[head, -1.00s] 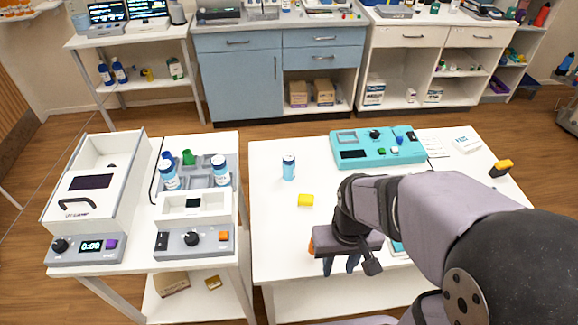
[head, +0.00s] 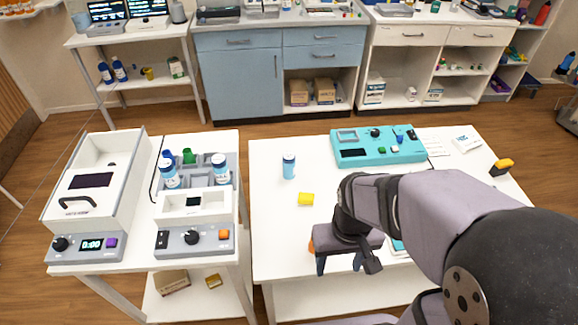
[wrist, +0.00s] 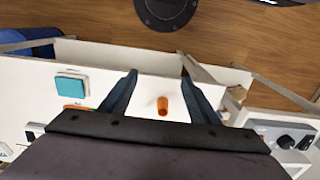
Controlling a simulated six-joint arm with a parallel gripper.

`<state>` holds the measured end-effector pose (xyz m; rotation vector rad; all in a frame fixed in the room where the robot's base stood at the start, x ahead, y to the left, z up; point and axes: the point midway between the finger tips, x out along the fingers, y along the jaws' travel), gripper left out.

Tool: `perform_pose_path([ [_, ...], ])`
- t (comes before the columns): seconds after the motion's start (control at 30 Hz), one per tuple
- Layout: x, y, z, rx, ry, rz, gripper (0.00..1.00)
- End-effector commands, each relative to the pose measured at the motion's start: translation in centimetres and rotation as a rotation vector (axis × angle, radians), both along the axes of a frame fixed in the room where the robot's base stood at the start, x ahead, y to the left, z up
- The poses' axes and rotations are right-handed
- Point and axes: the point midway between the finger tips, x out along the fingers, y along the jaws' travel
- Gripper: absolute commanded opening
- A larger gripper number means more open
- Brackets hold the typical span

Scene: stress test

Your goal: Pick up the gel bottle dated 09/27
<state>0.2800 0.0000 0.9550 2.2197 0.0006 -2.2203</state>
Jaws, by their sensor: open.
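No date is readable on any bottle. My gripper (head: 339,268) is open and empty near the table's front edge, to the right of and in front of the light-blue bottle. In the wrist view its fingers (wrist: 158,70) are spread apart, and no bottle shows there.
An orange cylinder (wrist: 162,105) is close to my gripper. A teal device (head: 378,147) stands at the back. A teal-topped item (wrist: 71,87) is partly hidden by my arm. The table's left part is mostly clear.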

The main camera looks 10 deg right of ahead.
Motion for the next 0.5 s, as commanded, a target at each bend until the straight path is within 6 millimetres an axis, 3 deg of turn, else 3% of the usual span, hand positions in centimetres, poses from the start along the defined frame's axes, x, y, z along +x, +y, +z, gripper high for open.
perform_pose_path([
  [0.17, 0.2, 0.0, 1.0, 0.000, -0.005, 0.000, 0.56],
  [0.43, 0.2, 0.0, 5.3, 0.000, -0.008, 0.000, 0.56],
  [0.5, 0.5, -0.8, 4.0, -0.047, 0.006, 0.073, 0.56],
])
